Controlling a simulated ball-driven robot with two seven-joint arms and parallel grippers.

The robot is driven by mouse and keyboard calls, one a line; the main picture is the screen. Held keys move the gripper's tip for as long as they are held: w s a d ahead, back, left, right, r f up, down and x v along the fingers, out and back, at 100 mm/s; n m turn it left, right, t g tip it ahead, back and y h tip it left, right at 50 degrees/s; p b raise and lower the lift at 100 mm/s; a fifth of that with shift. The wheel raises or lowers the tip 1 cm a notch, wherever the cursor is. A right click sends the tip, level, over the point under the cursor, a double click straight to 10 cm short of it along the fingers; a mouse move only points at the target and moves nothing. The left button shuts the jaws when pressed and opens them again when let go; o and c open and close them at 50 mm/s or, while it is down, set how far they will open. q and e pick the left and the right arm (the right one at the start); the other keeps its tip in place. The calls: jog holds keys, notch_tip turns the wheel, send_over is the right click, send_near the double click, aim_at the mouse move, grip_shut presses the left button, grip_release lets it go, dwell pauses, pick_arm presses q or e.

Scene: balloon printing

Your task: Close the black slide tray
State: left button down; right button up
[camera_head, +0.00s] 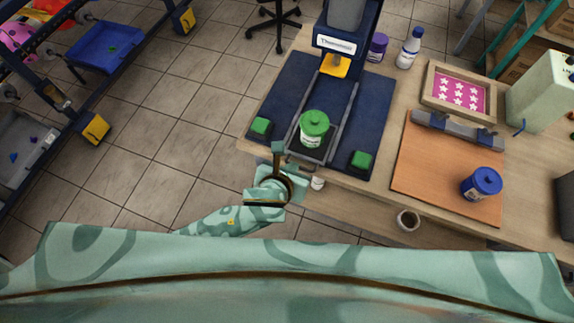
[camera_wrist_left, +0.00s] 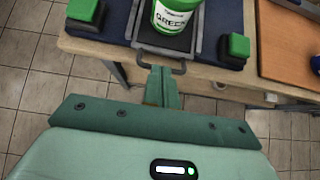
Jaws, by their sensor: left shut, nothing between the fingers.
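The black slide tray (camera_head: 322,155) is slid out toward me from the printing machine (camera_head: 340,40), its front end near the table's front edge. A green-lidded jar (camera_head: 313,128) stands upright on it; in the left wrist view the jar (camera_wrist_left: 173,20) reads "GREEN". The tray's handle (camera_wrist_left: 178,71) sticks out at its front. My left gripper (camera_head: 278,152) is shut and empty, just in front of the table edge by the handle. In the left wrist view its fingertips (camera_wrist_left: 162,75) are at the handle; I cannot tell whether they touch. My right gripper is not in view.
Green buttons (camera_head: 260,127) (camera_head: 361,160) flank the tray on the dark blue base (camera_head: 378,110). To the right are an orange board (camera_head: 425,165), a blue-lidded jar (camera_head: 481,184) and a framed star screen (camera_head: 459,92). A purple jar (camera_head: 377,47) and white bottle (camera_head: 409,49) stand behind.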

aim_at(307, 138)
pick_arm(q)
jog(key=b+x, duration=0.2)
jog(key=x, duration=0.5)
jog(key=shift+w+f+b, duration=0.1)
jog(key=shift+f+b, duration=0.1)
jog(key=shift+b, duration=0.15)
jog(key=shift+w+d+r, duration=0.1)
jog(key=shift+w+d, duration=0.1)
jog(key=shift+w, duration=0.45)
jog(key=w, duration=0.2)
jog(key=w+d, duration=0.1)
jog(key=w, duration=0.1)
jog(key=w+d, duration=0.1)
jog(key=w, duration=0.1)
jog(key=shift+w, duration=0.15)
jog(key=w+b, duration=0.1)
jog(key=w, duration=0.1)
jog(key=w+d+b, duration=0.1)
jog(key=w, duration=0.1)
jog(key=w+d+b, duration=0.1)
jog(key=w, duration=0.1)
jog(key=shift+w+d+f, duration=0.15)
jog(key=shift+w+f, duration=0.1)
jog(key=shift+w, duration=0.15)
jog(key=shift+w+d+r, duration=0.1)
jog(key=shift+w+d, duration=0.05)
jog(key=shift+w, duration=0.4)
jog(key=shift+r, duration=0.2)
